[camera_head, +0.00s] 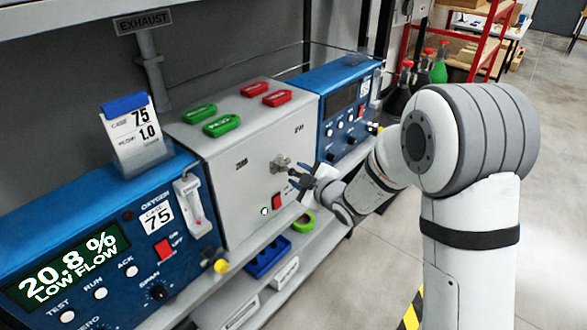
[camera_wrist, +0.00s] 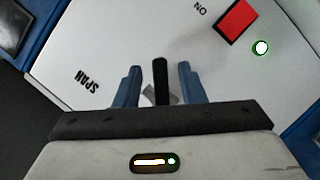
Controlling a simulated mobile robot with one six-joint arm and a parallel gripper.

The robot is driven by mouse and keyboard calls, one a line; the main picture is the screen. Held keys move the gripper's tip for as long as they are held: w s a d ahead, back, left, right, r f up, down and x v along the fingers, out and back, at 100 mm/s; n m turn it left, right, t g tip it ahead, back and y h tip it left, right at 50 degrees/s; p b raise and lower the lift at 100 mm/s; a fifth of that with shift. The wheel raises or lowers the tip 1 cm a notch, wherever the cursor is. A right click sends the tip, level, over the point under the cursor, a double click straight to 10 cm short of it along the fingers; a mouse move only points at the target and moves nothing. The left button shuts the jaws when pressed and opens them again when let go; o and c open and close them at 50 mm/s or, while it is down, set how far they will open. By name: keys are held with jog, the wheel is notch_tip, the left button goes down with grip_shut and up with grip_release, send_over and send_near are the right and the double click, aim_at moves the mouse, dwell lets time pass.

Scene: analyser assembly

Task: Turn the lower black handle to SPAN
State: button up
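The black handle (camera_wrist: 160,80) stands between the two blue fingers of my gripper (camera_wrist: 158,82) in the wrist view, with a visible gap on each side. My gripper is open. The printed word SPAN (camera_wrist: 87,82) is to the left of the fingers on the light panel. In the head view my gripper (camera_head: 307,181) is at the front of the grey box (camera_head: 240,190), just below and right of a metal fitting (camera_head: 280,163). The handle is hard to make out there against the dark fingers.
A red switch (camera_head: 277,201) and a lit green lamp (camera_head: 264,211) are low on the grey box. Blue analysers flank it, the left one (camera_head: 130,255) reading 20.8 % LOW FLOW. A shelf (camera_head: 320,238) with a blue tray lies below. Open floor is at right.

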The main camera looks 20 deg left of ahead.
jog(key=shift+x, duration=1.4)
jog(key=shift+c, duration=0.5)
grip_shut()
jog(key=shift+a, duration=0.1)
